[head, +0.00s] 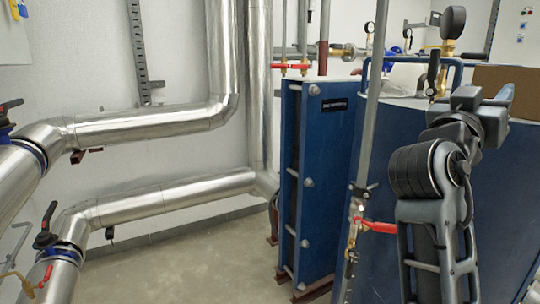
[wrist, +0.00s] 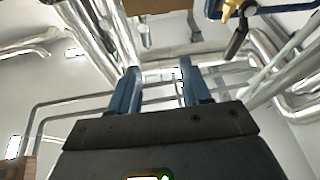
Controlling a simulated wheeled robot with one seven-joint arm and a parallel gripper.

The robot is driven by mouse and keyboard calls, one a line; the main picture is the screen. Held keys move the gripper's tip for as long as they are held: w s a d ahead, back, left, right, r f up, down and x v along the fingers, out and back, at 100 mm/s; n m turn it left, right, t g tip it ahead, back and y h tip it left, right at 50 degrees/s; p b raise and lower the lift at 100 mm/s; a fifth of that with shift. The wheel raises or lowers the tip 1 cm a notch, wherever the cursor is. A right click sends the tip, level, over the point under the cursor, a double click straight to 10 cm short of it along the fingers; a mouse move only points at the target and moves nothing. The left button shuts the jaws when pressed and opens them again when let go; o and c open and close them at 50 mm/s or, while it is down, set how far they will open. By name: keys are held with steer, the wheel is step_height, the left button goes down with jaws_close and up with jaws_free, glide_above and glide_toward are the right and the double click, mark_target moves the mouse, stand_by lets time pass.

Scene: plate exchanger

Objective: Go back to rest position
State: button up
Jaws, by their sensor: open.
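My gripper shows in the wrist view (wrist: 157,85), with its two blue fingers apart and nothing between them. Behind the fingers are ceiling pipes and a pale wall. In the head view my arm stands at the right, in front of a blue tank, and its upper end reaches up near a pressure gauge (head: 453,22). The blue plate heat exchanger (head: 327,180) stands upright in the middle, left of my arm.
A thin vertical pipe with a red lever (head: 378,227) stands close to my arm. A brown box (head: 505,78) sits on the blue tank (head: 385,115). The floor (head: 190,265) at centre left is clear.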

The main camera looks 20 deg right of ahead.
steer(key=s+a+f+n+t+y+p, duration=0.1)
steer(key=a+f+n+t+y, duration=0.6)
steer(key=f, duration=0.6)
steer(key=s+a+f+n+t+y+p, duration=0.1)
steer(key=a+f+n+t+y, duration=0.55)
steer(key=f, duration=0.65)
steer(key=s+a+f+n+g+y, duration=0.2)
steer(key=s+a+f+y, duration=0.3)
steer(key=a, duration=0.3)
steer(key=s+a+y, duration=0.1)
steer(key=s+a, duration=0.2)
steer(key=s, duration=0.7)
steer(key=s+a+m+g+y+p, duration=0.1)
steer(key=s+a, duration=0.3)
steer(key=s, duration=0.7)
steer(key=shift+y, duration=0.75)
